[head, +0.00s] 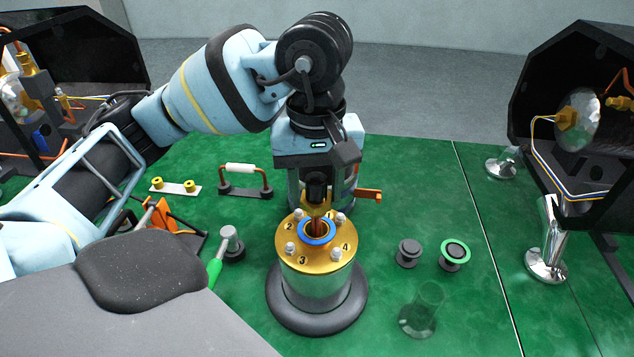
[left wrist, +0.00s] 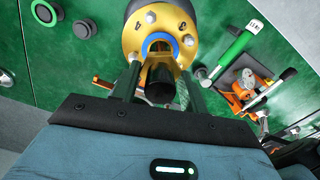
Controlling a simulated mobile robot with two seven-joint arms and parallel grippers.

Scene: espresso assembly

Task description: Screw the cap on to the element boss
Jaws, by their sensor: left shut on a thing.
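A boiler with a polished body (head: 318,290) and a brass flange (head: 290,264), numbered beside its bolts, stands upright on a dark round base. A blue ring (head: 305,240) surrounds the flange's central opening, where copper-brown and brass parts show. My left gripper (head: 318,186) reaches down from behind, just above this opening. Whether the cap touches the boss is hidden. My right gripper is not in view.
Two dark knob-like parts (head: 408,252), one with a green ring (head: 455,252), and a clear glass (head: 422,310) stand to the right. Open black housings flank the green mat.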

